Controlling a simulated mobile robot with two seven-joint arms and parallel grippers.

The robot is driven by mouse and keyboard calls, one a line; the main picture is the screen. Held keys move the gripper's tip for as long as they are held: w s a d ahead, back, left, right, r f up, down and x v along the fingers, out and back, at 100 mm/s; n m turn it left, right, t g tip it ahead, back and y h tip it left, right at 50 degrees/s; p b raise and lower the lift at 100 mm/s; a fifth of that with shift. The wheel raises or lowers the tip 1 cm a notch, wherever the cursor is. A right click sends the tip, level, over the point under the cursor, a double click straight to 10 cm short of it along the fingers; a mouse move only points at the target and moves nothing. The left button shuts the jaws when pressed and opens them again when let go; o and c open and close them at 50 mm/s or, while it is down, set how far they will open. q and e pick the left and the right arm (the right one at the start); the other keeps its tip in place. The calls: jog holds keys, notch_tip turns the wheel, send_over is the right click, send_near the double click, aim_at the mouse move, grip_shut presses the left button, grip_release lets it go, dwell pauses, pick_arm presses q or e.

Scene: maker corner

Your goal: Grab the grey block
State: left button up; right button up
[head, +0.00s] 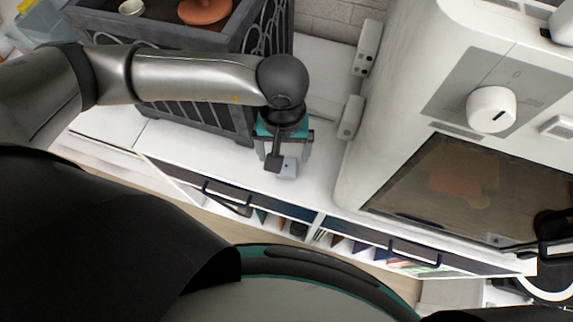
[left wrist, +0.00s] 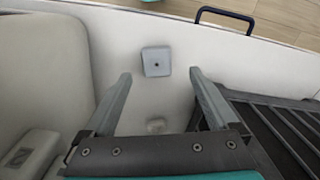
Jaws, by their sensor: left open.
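The grey block (head: 288,169) is a small, light grey square piece with a dark dot in its top. It lies on the white cabinet top near the front edge. In the left wrist view the block (left wrist: 156,61) sits just beyond the fingertips, roughly centred between them. My left gripper (head: 287,157) points down over the cabinet top beside the block and partly covers it in the head view. Its fingers (left wrist: 160,76) are apart with nothing held between them. My right gripper does not show clearly in either view.
A dark slatted planter box (head: 240,125) stands close by on the left. A large white machine (head: 355,165) with a knob and dark window stands on the right. Drawers with dark handles (head: 228,200) are below the front edge. The surface around the block is clear.

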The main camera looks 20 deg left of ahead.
aim_at(286, 166)
pick_arm(q)
jog(key=shift+w+d+f, duration=0.1)
jog(key=shift+f, duration=1.35)
jog(key=shift+w+d+f, duration=0.1)
jog(key=shift+f, duration=1.35)
jog(key=shift+c, duration=0.4)
grip_shut()
jog(key=shift+r, duration=0.15)
